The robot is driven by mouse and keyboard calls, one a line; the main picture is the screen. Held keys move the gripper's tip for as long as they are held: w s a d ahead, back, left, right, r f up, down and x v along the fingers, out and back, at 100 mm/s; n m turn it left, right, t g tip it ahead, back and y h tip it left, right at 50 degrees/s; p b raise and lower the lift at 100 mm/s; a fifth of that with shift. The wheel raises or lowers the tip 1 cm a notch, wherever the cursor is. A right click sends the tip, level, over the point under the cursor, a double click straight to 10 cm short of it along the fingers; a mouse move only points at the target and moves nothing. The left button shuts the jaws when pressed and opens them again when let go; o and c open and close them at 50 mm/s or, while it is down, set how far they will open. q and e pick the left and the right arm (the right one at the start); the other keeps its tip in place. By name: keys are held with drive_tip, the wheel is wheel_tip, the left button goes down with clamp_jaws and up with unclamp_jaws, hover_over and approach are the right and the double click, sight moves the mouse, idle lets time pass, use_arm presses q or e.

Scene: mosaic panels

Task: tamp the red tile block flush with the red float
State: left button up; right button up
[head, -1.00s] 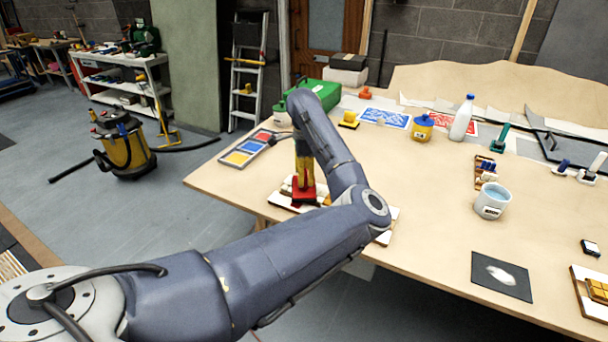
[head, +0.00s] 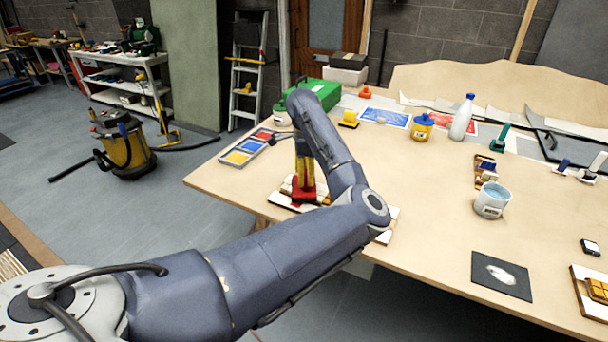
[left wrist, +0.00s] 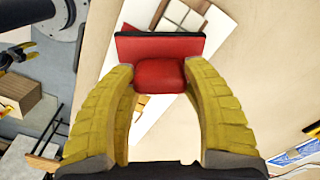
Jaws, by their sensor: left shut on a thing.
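The red float (head: 303,190) is held by my left gripper (head: 305,176), shut on its handle, low over the mosaic panel (head: 282,203) near the table's left front edge. In the left wrist view, the red float (left wrist: 160,46) sits between the yellow fingers (left wrist: 160,88), its base pointing at the white panel (left wrist: 222,36). Brown and white tiles (left wrist: 182,18) show just past the float. The red tile block cannot be made out; the float and my arm cover much of the panel. I cannot tell whether the float touches the tiles. My right gripper is not in view.
A tray of red, yellow and blue squares (head: 228,158) lies left of the panel. A light blue cup (head: 492,201), a dark sheet (head: 500,277) and a white bottle (head: 462,118) stand or lie to the right. The table middle is clear.

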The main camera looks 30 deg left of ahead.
use_arm(q)
drive_tip(key=shift+s+f, duration=0.1)
drive_tip(key=shift+f, duration=0.1)
drive_tip(key=shift+r, duration=0.5)
drive_tip(key=c, duration=0.4)
drive_tip(key=shift+o, duration=0.2)
drive_tip(key=shift+r, duration=3.15)
